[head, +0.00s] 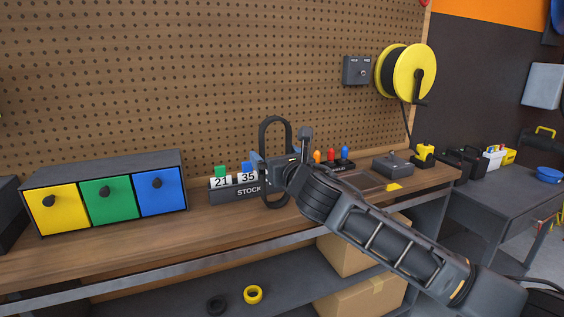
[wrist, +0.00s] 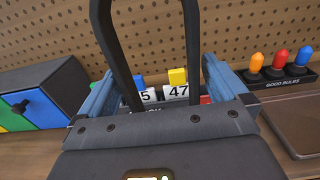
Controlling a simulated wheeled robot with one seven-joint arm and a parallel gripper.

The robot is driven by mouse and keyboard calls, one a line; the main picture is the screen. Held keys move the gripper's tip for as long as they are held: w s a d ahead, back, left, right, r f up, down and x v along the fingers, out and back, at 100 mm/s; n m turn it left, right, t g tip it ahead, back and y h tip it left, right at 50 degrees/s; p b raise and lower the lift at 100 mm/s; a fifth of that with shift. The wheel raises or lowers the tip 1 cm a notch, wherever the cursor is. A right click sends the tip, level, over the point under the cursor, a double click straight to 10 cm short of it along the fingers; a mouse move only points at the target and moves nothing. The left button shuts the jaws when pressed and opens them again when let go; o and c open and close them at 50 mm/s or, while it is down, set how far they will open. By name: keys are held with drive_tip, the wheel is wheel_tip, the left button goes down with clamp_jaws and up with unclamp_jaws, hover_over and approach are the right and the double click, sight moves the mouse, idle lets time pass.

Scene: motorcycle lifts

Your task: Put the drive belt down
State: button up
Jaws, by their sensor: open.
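The drive belt (head: 264,136) is a black, elongated loop standing upright at the end of my arm. It rises above my gripper (head: 265,165), and its lower end shows below, close to the bench top; I cannot tell whether it touches. In the wrist view the belt (wrist: 193,50) runs up between the two blue fingers of my gripper (wrist: 160,88). The fingers are spread wide, with visible gaps to the belt's strands. The belt's lower part is hidden there by the gripper body.
The wooden workbench (head: 120,245) carries a STOCK holder (head: 248,190) with number cards just left of the belt. A drawer unit (head: 110,165) stands further left. Right are a bulb rack (head: 343,166) and a grey box (head: 392,165). The pegboard (head: 200,70) is behind.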

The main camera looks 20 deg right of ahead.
drive_tip(key=s, duration=1.2)
drive_tip(key=shift+b, duration=0.35)
drive_tip(key=shift+r, duration=0.1)
drive_tip(key=s+a+r+m+t+y, duration=0.1)
drive_tip(key=s+a+m, duration=0.2)
drive_tip(key=a+m, duration=0.35)
drive_tip(key=s+a+r+m+t+y, duration=0.1)
drive_tip(key=s+a+m, duration=0.3)
drive_tip(key=a+m, duration=0.25)
drive_tip(key=s+f+m, duration=0.4)
drive_tip(key=s+m, duration=0.2)
drive_tip(key=m, duration=0.2)
drive_tip(key=s+f+m+g+h, duration=0.1)
drive_tip(key=s+f+m, duration=0.45)
drive_tip(key=s, duration=0.35)
drive_tip(key=s+f+m+g+h, duration=0.2)
drive_tip(key=s+f+m, duration=0.35)
drive_tip(key=s, duration=0.35)
drive_tip(key=s+d+f+m, duration=0.1)
drive_tip(key=s+d, duration=0.2)
drive_tip(key=s, duration=0.3)
drive_tip(key=s+d+m+g, duration=0.1)
drive_tip(key=s+d, duration=0.2)
drive_tip(key=s, duration=0.3)
drive_tip(key=s+d+f+m+g+y, duration=0.1)
drive_tip(key=s+d+m, duration=0.1)
drive_tip(key=s, duration=0.5)
drive_tip(key=shift+d+f, duration=0.3)
drive_tip(key=shift+d, duration=0.6)
